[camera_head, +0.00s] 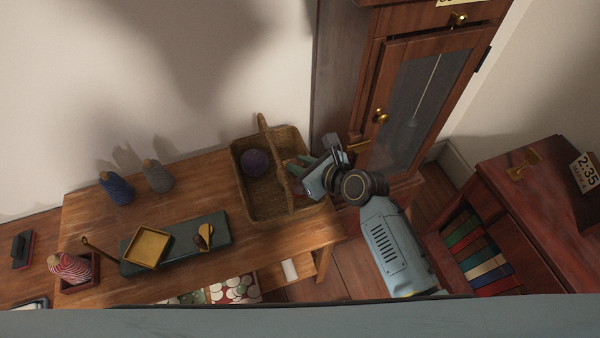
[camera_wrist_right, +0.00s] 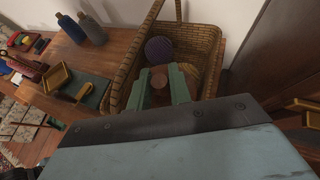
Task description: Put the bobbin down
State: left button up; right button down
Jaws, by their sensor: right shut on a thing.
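The bobbin (camera_wrist_right: 159,80) shows in the right wrist view as a reddish-brown thing with a round end between the green fingertips. My right gripper (camera_wrist_right: 160,90) is shut on it. In the head view my right gripper (camera_head: 297,167) reaches in from the right over the right part of a wicker basket (camera_head: 241,190), by its handle. There the bobbin is mostly hidden by the fingers and handle. I cannot tell whether the bobbin touches the basket's bottom. My left gripper is not in view.
A purple yarn ball (camera_head: 255,162) lies in the basket. A green board (camera_head: 215,229) carries a yellow tray (camera_head: 147,247). A clock cabinet (camera_head: 345,75) stands beyond the basket.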

jog(key=shift+w+a, duration=0.1)
jog(key=shift+w, duration=0.05)
notch_tip(320, 180, down, 4)
jog(key=shift+r+b, duration=0.2)
jog(key=shift+b, duration=0.75)
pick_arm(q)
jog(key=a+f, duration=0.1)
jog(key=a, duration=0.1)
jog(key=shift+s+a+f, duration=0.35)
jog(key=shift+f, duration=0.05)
pick_arm(e)
jog(key=c, duration=1.3)
grip_release()
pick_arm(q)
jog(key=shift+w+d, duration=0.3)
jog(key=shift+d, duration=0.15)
pick_arm(e)
jog(key=shift+r, duration=0.1)
